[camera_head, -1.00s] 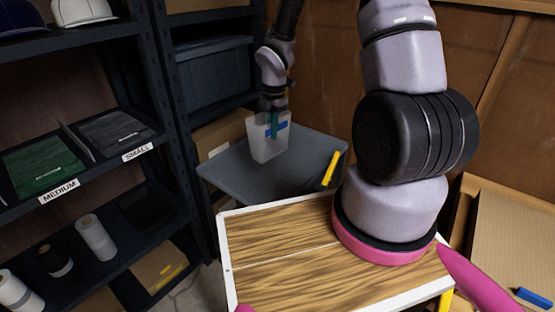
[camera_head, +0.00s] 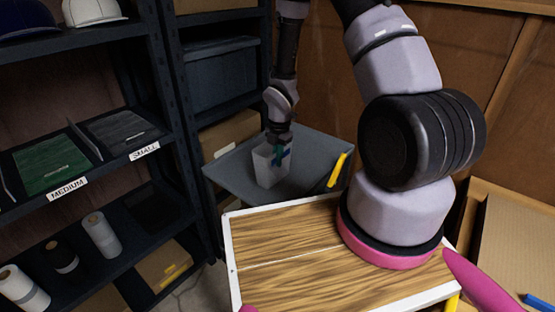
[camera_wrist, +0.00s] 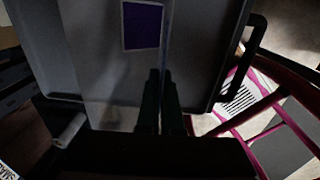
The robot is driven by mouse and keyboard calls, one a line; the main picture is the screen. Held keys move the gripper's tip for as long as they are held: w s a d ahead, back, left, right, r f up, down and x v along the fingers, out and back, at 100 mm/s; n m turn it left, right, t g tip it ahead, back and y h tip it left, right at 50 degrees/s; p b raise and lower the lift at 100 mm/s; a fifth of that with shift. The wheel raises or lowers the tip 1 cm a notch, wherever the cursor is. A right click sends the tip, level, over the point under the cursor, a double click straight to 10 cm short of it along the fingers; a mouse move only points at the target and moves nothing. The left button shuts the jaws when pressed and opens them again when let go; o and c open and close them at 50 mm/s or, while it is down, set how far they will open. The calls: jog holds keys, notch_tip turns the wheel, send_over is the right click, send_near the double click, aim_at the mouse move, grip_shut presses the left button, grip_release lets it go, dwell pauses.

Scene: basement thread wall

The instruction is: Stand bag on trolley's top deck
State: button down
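The bag (camera_head: 266,172) is pale grey with a blue mark and is upright over the trolley's grey top deck (camera_head: 228,172). Its base looks at or just above the deck; I cannot tell if it touches. My gripper (camera_head: 279,150) points down at the bag's top edge and is shut on it. In the wrist view the bag (camera_wrist: 108,80), with a purple-blue patch, runs up to my two close-set dark fingers (camera_wrist: 161,100). The deck (camera_wrist: 205,60) shows behind it. The fingers hide part of the bag.
A yellow bar (camera_head: 338,169) stands at the deck's right edge. Dark shelving (camera_head: 172,110) with bins, folded cloth and rolls is close on the left. A wooden wall (camera_head: 325,80) is behind. The deck around the bag is clear. A dark handle (camera_wrist: 243,68) shows in the wrist view.

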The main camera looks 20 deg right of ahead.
jog(key=c, duration=1.1)
grip_release()
jog(key=shift+f, duration=0.1)
jog(key=s+d+r+m+t, duration=0.25)
jog(key=r+m, duration=0.55)
jog(key=r, duration=0.9)
jog(key=s+d+r+m+t, duration=0.1)
jog(key=s+d+r+m, duration=0.4)
jog(key=r, duration=1.3)
jog(key=s+a+r+m+t, duration=0.1)
jog(key=s+r+m, duration=0.3)
jog(key=m, duration=0.1)
jog(key=s+r+m+t+y, duration=0.1)
jog(key=s+r+m, duration=0.2)
jog(key=m, duration=0.3)
jog(key=s+a+r+m+t, duration=0.1)
jog(key=s+r+m, duration=0.3)
jog(key=r+m, duration=0.1)
jog(key=shift+s+a+y, duration=0.3)
jog(key=shift+s, duration=0.05)
